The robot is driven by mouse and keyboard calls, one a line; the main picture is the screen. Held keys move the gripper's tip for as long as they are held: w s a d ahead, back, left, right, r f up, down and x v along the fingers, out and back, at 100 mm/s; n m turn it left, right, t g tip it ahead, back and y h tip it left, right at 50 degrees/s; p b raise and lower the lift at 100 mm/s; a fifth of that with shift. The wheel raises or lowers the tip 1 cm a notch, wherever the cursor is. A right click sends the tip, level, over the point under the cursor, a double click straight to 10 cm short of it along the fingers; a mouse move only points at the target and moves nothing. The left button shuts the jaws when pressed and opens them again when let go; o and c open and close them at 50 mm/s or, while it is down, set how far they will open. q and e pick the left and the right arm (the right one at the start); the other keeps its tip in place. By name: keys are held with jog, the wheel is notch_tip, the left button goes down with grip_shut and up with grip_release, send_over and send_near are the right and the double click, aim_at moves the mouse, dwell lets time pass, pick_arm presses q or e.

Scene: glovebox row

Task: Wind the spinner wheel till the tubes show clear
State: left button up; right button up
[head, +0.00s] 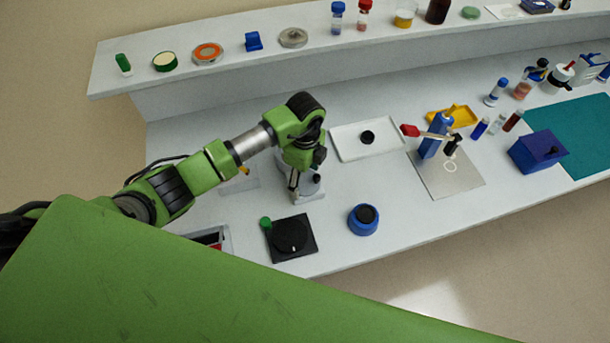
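A black disc with a green knob at its edge, which looks like the spinner wheel (289,235), sits on a square black base near the bench's front edge. My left gripper (293,188) points down above the bench, behind the wheel and apart from it. It is beside or over a small pale grey device (313,188) that it partly hides. Its fingertips are too small and dark to show whether they are open. Small tubes, one blue (480,128) and one dark red (513,121), are at the right of the bench. Their clarity cannot be made out. My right gripper is out of view.
A blue pot (363,219) stands right of the wheel. Behind are a white tray (345,154) and a blue stand with a red-tipped arm (434,136) on a grey plate. A blue box (538,151) is farther right. A raised shelf (220,75) holds small jars.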

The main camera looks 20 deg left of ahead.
pick_arm(q)
jog(key=c, duration=0.8)
jog(key=shift+o, duration=0.2)
jog(key=shift+m, duration=0.3)
jog(key=m+b, duration=0.2)
jog(key=m, duration=0.1)
jog(key=shift+w+f+b, duration=0.1)
jog(key=shift+b, duration=0.3)
jog(key=m+b, duration=0.2)
jog(key=m, duration=0.2)
jog(key=shift+b, duration=0.4)
jog(key=m+b, duration=0.3)
jog(key=shift+m+b, duration=1.25)
jog(key=shift+m, duration=0.45)
jog(key=shift+r, duration=0.2)
